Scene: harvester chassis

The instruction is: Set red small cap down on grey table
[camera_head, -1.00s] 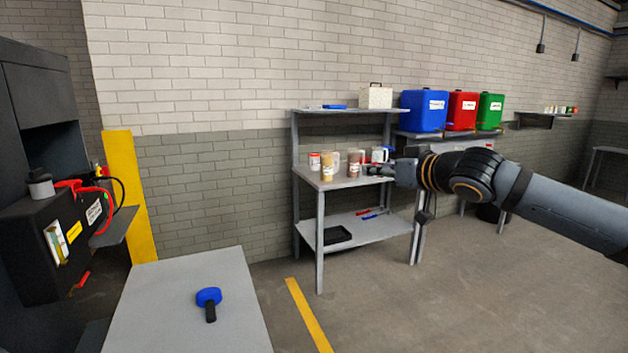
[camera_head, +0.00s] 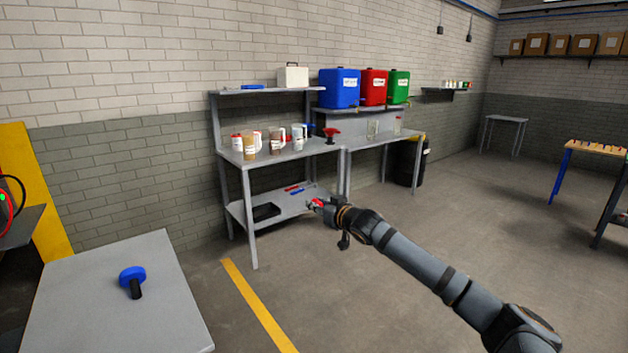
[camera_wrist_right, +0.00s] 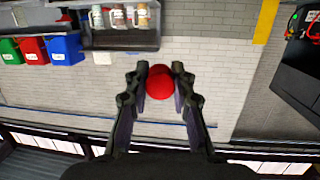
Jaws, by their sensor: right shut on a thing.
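My right gripper (camera_head: 318,204) is shut on the red small cap (camera_head: 315,203), held in the air in front of the shelf bench. In the right wrist view, the round red cap (camera_wrist_right: 160,82) sits between the two dark fingers of the right gripper (camera_wrist_right: 158,76). The grey table (camera_head: 85,315) is at the lower left of the head view, well left of the gripper and apart from it. A blue cap with a black stem (camera_head: 132,275) lies on its top. My left gripper is not in view.
The shelf bench (camera_head: 265,165) holds several containers on its upper surface. A yellow floor line (camera_head: 255,305) runs right of the grey table. Open floor lies under my right arm.

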